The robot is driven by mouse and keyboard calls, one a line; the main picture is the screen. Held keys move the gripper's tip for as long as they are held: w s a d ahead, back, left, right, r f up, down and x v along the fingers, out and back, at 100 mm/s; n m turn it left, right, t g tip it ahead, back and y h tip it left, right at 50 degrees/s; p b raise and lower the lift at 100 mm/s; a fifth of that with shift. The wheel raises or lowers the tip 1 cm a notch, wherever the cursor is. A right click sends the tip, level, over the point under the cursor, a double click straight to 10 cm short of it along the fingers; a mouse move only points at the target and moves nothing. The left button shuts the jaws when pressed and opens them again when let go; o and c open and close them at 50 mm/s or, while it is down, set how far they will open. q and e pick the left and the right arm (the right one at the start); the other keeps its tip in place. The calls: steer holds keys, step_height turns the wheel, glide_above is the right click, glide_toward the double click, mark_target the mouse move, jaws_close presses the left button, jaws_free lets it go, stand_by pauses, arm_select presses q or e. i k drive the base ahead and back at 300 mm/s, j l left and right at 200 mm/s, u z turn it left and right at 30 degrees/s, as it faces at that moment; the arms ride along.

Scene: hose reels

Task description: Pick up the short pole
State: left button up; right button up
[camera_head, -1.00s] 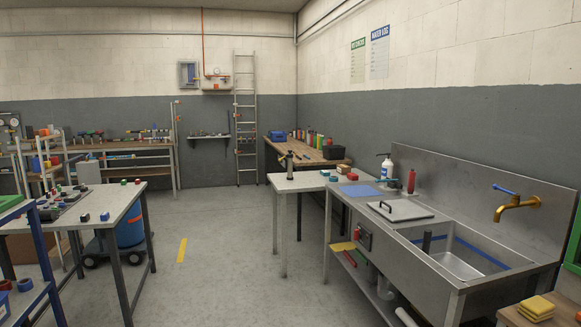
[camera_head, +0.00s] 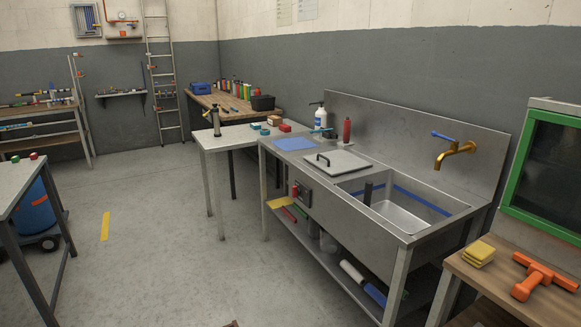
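I cannot tell for sure which thing is the short pole. A white and blue cylinder (camera_head: 362,283) lies on the lower shelf under the steel sink unit (camera_head: 345,205), partly hidden by the unit's front leg.
A grey-topped table (camera_head: 232,138) stands left of the sink unit. A wooden bench (camera_head: 520,285) at the right bears yellow sponges (camera_head: 479,253) and an orange tool (camera_head: 540,276). The floor (camera_head: 150,240) between the left table (camera_head: 15,185) and the sink is clear.

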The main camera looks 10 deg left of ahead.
mark_target(215, 111)
steer(key=i+j+u, duration=0.4)
steer(key=i, duration=0.5)
steer(key=i+u, duration=0.4)
steer(key=i, duration=0.55)
steer(key=i+z, duration=0.1)
steer(key=i, duration=0.55)
steer(key=i+j+z, duration=0.1)
steer(key=i, duration=0.5)
steer(key=i+j+z, duration=0.1)
steer(key=i, duration=0.55)
